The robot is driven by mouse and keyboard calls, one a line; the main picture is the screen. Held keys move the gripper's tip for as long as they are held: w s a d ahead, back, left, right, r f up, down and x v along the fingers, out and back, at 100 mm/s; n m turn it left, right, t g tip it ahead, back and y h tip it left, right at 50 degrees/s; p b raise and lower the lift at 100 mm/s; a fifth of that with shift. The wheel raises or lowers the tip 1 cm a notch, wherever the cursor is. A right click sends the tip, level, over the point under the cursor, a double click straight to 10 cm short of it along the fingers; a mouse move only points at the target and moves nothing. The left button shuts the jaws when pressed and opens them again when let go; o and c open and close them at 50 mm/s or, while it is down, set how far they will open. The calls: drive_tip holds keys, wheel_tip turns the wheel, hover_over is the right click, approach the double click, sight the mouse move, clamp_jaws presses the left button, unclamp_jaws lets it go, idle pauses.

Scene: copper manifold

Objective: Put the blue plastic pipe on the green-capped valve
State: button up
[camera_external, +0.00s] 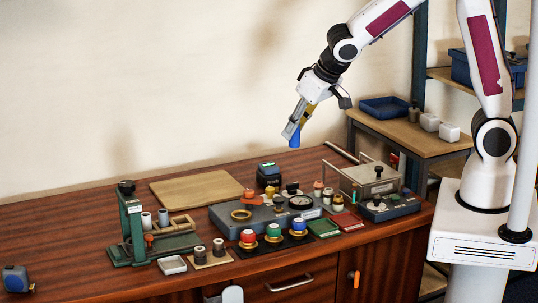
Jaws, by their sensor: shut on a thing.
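My gripper (300,117) is shut on the blue plastic pipe (294,136), which hangs tilted from the fingertips in the air above the back of the table. The green-capped valve (273,231) stands at the front of the table, between a red-capped valve (248,237) and a blue-capped valve (298,226). It is below and a little left of my gripper, well apart from the pipe. The pipe's upper part is hidden by the fingers.
A grey manifold block (240,225) with a gauge and fittings sits behind the valves. A green press (131,225) stands left, a metal box (370,182) right. A wooden board (195,188) lies behind. The table's left part is mostly clear.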

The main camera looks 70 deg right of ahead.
drive_tip(key=shift+s+d+f, duration=0.15)
drive_tip(key=shift+d+f, duration=0.25)
drive_tip(key=shift+f, duration=0.1)
drive_tip(key=s+d+f+n+y, duration=0.2)
drive_tip(key=s+d+f+n, duration=0.3)
drive_tip(key=f, duration=0.6)
drive_tip(key=w+a+r+n+y, duration=0.1)
drive_tip(key=w+a+n+y, duration=0.1)
drive_tip(key=w+a, duration=0.7)
drive_tip(key=shift+a+r+n, duration=0.4)
drive_tip(key=shift+a+n, duration=0.1)
drive_tip(key=shift+a, duration=0.25)
drive_tip(key=shift+f, duration=0.25)
drive_tip(key=shift+f, duration=3)
